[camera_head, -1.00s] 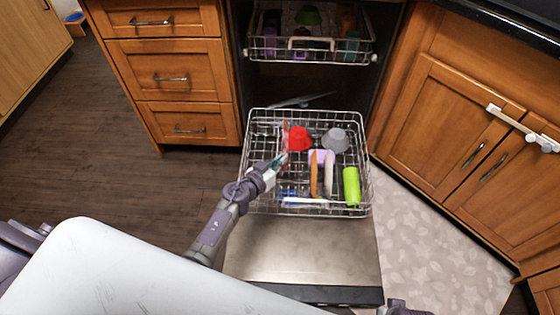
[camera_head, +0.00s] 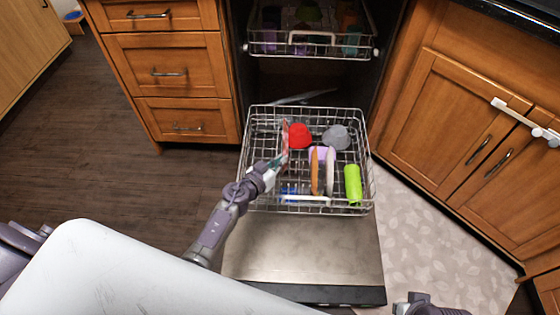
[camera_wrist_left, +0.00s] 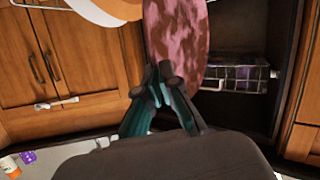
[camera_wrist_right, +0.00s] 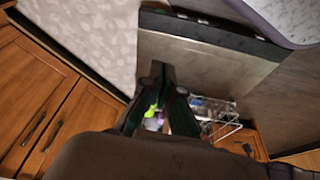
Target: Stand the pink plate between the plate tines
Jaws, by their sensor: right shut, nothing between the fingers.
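The pink plate (camera_head: 285,136) is a marbled pink disc, seen nearly edge-on in the head view, upright at the left of the lower dishwasher rack (camera_head: 246,135). In the left wrist view the plate (camera_wrist_left: 178,42) rises broad from my left fingertips. My left gripper (camera_head: 276,163) is shut on its near edge; its fingers also show in the left wrist view (camera_wrist_left: 165,86). The plate's lower edge and the tines under it are too small to tell apart. My right gripper (camera_wrist_right: 160,78) is shut and empty, away from the rack.
The rack also holds a red bowl (camera_head: 300,136), a grey bowl (camera_head: 336,138), an orange plate (camera_head: 315,172), a pale plate (camera_head: 330,170) and a green cup (camera_head: 353,184). The upper rack (camera_head: 312,47) is above and behind. The open door (camera_head: 300,255) lies in front.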

